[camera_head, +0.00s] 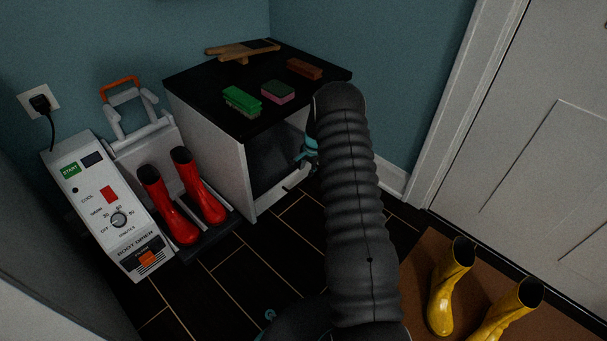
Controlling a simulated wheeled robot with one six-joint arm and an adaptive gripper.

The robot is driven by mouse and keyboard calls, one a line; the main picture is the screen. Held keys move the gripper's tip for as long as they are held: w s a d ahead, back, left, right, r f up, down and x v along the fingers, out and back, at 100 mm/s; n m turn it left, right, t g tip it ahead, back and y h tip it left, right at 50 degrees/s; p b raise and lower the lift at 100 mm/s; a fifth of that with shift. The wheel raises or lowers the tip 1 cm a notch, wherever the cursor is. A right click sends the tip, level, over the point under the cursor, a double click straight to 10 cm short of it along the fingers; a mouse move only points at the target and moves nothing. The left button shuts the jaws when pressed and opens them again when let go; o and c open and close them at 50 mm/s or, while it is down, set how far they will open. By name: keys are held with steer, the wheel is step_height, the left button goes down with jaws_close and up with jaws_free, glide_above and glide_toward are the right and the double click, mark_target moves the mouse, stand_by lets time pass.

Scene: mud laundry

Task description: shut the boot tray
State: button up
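The boot dryer (110,208) stands at the left against the wall, with a sloping white control panel. A low dark tray (222,229) sticks out at its right side, close to the floor. Two red boots (170,208) stand upright on this tray. My arm rises through the middle of the picture and ends by the front of the black-topped white cabinet (211,152). My gripper (304,155) is mostly hidden behind the arm; only a teal part shows at the cabinet's dark front. I cannot tell whether it is open or shut, or whether it touches anything.
A green brush (241,100), a sponge (277,91), a brown block (304,68) and a wooden piece (243,50) lie on the cabinet. Yellow boots (449,287) stand on a brown mat (420,262) at the right, by the white door. Dark tiled floor between is clear.

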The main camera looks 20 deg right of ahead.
step_height(320, 180, up, 7)
steer(key=s, duration=0.1)
steer(key=shift+s+d+r, duration=0.15)
steer(key=shift+d, duration=0.05)
stand_by(0.5)
steer(key=s+a+n+g, duration=0.2)
steer(key=s+a+n, duration=0.15)
steer(key=s, duration=0.45)
steer(key=s+a+r+n+t+p, duration=0.2)
steer(key=s+a+r, duration=0.3)
steer(key=s+r, duration=0.6)
steer(key=s+a+r+n+t+p, duration=0.2)
steer(key=s+a+r, duration=0.4)
steer(key=s+r, duration=0.6)
steer(key=s+a+r+n+t+p, duration=0.1)
steer(key=s+a+r+n+p, duration=0.3)
steer(key=s+r, duration=0.7)
step_height(320, 180, up, 12)
steer(key=shift+s+a+f+n+t+h, duration=0.25)
steer(key=shift+a+n+t+h, duration=0.15)
steer(key=shift+a+n, duration=0.45)
steer(key=shift+w+d, duration=0.1)
